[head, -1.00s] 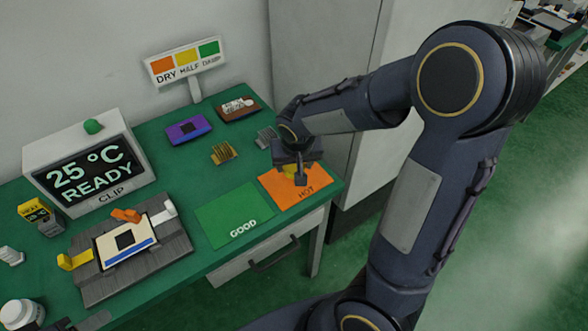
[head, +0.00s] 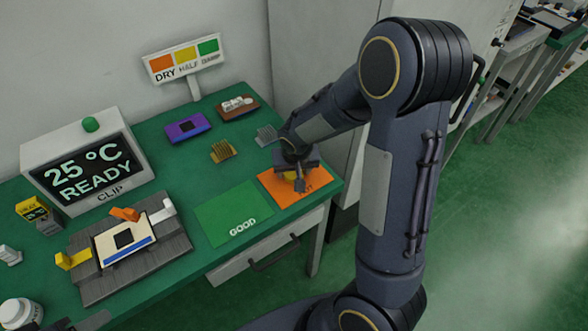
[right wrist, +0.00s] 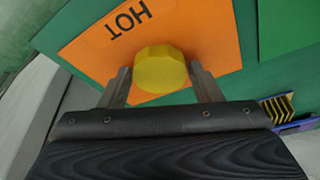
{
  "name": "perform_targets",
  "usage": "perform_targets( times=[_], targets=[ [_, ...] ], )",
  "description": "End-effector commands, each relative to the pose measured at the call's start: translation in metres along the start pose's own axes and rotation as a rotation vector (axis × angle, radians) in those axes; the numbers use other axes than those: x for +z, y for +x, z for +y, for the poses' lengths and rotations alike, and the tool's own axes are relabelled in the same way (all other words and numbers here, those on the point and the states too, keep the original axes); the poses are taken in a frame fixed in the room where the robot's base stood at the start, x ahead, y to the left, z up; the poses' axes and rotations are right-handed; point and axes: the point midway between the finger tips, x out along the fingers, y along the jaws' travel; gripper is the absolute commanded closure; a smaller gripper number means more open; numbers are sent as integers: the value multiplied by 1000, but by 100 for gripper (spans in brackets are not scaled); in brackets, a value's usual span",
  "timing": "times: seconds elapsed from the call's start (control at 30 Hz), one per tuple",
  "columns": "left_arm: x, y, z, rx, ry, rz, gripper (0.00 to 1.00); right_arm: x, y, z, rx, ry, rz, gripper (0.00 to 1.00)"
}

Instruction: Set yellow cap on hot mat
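The orange hot mat (head: 283,197), lettered HOT, lies at the table's right front corner. In the right wrist view the mat (right wrist: 90,55) spreads behind the cap. I cannot tell whether the cap touches it. My left gripper is not in view.
A green GOOD mat (head: 225,208) lies left of the hot mat. Behind are a brass finned block (head: 222,151), a grey finned block (head: 266,136) and a purple block (head: 188,128). A clip fixture (head: 130,255) and a display box (head: 88,165) stand left.

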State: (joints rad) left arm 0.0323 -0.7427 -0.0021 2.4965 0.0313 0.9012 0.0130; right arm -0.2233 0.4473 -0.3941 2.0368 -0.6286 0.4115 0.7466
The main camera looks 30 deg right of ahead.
Motion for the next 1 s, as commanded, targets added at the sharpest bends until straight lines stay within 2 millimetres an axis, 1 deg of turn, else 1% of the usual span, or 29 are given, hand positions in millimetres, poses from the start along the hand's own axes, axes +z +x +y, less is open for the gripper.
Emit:
perform_targets(
  times=[0.03, 0.13, 0.43, 0.5, 0.57, 0.67, 0.9, 1.0],
  targets=[
    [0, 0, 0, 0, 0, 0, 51, 0, 0, 0, 0, 0, 0, 35],
    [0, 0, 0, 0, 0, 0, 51, 0, 0, 0, 0, 0, 0, 22],
    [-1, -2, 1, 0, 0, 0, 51, 0, -2, 0, 0, 0, 0, 21],
    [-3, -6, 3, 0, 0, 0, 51, -2, -6, 0, 0, 0, 0, 21],
    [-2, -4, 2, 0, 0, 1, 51, -2, -11, 0, -1, 0, 2, 21],
    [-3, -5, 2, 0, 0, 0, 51, -3, -29, -1, -4, 2, 6, 21],
    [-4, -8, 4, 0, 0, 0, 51, -2, -82, -1, -5, 1, 5, 21],
    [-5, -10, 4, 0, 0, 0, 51, -2, -100, -1, -4, 0, 5, 21]
  ],
)
